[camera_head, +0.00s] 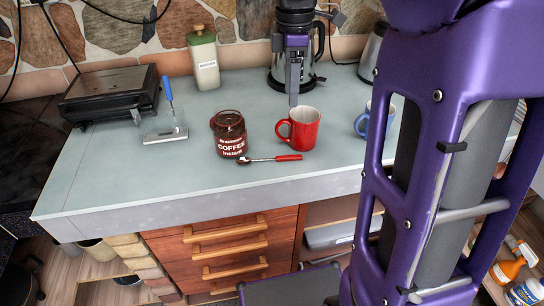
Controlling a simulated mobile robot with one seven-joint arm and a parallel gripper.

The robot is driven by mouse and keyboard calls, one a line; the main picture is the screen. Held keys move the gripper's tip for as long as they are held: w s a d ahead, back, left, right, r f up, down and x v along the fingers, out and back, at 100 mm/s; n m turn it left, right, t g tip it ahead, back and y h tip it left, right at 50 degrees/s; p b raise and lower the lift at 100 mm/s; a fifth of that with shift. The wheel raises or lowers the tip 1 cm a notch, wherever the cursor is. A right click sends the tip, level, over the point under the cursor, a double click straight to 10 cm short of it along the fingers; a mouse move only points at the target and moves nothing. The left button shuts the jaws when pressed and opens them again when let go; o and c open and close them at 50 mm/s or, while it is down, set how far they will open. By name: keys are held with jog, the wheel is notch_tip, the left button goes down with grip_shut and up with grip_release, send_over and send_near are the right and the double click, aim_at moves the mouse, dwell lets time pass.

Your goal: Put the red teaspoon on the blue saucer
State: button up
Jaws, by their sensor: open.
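The red teaspoon (287,157) lies flat near the front edge of the counter. Its red handle points right and its metal bowl points left, just in front of the coffee jar. My gripper (293,98) hangs above and behind the spoon, apart from it, with its grey fingers pointing down behind the red mug. It is open, and I see nothing held in it. I see no blue saucer; my purple arm covers the right part of the counter.
A coffee jar (229,135) and a red mug (303,129) stand close behind the spoon. A blue mug (361,122) is partly hidden by my arm. The counter's front left is clear.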

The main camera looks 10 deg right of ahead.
jog(key=b, duration=0.2)
send_over(287, 156)
notch_tip(287, 156, down, 12)
jog(key=shift+w+d+f, duration=0.1)
jog(key=f+b, duration=0.1)
jog(key=f, duration=0.4)
jog(key=shift+s+b, duration=0.2)
jog(key=shift+b, duration=0.15)
grip_shut()
